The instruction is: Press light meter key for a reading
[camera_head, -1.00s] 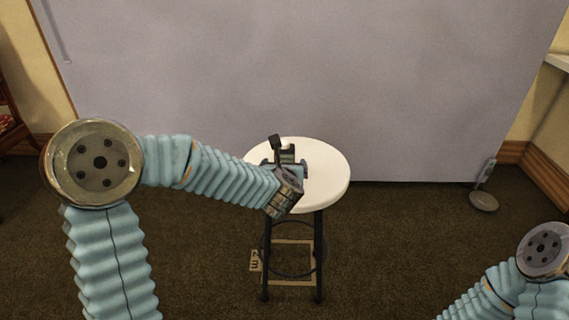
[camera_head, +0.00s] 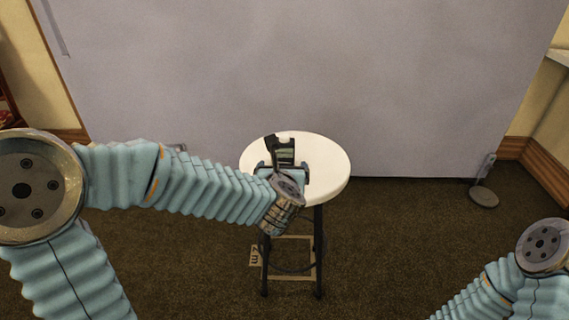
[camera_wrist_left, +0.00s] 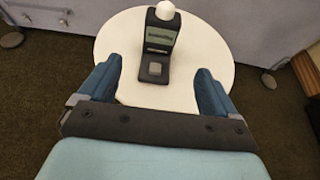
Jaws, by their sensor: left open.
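The light meter (camera_head: 285,152) stands on the round white stool top (camera_head: 326,166). In the left wrist view the light meter (camera_wrist_left: 158,46) is dark, with a white dome (camera_wrist_left: 166,10) on top and a greenish display (camera_wrist_left: 160,35). My left gripper (camera_wrist_left: 158,74) is open, with one blue finger on each side of the meter's lower part. Its fingers appear apart from the meter. In the head view my left gripper (camera_head: 284,169) is at the meter's near side, its wrist over the stool's front edge. My right gripper is out of view.
A large pale grey backdrop (camera_head: 420,90) stands behind the stool. A grey stand with a round base (camera_head: 484,196) is on the carpet at right. A wooden frame marked "2 m" (camera_head: 256,255) lies beneath the stool. The stool's right side is clear.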

